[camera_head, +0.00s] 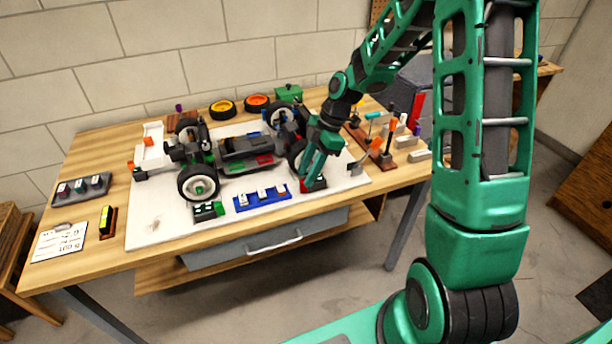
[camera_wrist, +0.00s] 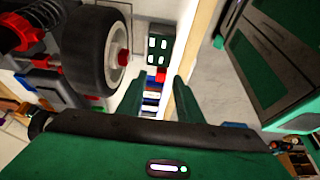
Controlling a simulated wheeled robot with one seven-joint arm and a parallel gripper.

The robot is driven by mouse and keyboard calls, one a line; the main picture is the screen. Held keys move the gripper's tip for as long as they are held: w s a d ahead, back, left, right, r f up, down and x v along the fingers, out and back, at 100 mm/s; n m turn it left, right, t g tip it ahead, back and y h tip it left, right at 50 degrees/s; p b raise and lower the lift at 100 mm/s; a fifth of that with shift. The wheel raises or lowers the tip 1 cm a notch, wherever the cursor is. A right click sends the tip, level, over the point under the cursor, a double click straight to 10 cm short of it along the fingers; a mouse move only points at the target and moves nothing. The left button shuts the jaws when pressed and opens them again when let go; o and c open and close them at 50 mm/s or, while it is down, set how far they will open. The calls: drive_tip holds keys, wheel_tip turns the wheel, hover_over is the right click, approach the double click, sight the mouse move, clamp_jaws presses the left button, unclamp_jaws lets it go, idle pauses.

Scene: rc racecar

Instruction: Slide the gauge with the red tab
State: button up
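My gripper (camera_head: 310,178) points down at the front right of the white mat (camera_head: 155,225), just over or at a small red block (camera_head: 315,186) that it partly hides. In the wrist view my gripper's two fingers (camera_wrist: 158,102) stand apart, with small red, blue and white parts showing in the gap. A small red piece (camera_wrist: 161,75) shows beyond the fingertips; I cannot tell whether it is the gauge's red tab. A blue block with white pieces (camera_head: 262,197) and a dark green block (camera_head: 208,210) stand to the left along the mat's front.
The racecar (camera_head: 240,148) stands on the mat behind the blocks; its wheel (camera_wrist: 98,50) is close to my gripper in the wrist view. A tool rack (camera_head: 378,155) stands to the right. A grey tray (camera_head: 82,190) and a paper sheet (camera_head: 60,241) lie at the left.

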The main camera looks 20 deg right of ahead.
drive_tip(key=shift+x, duration=0.95)
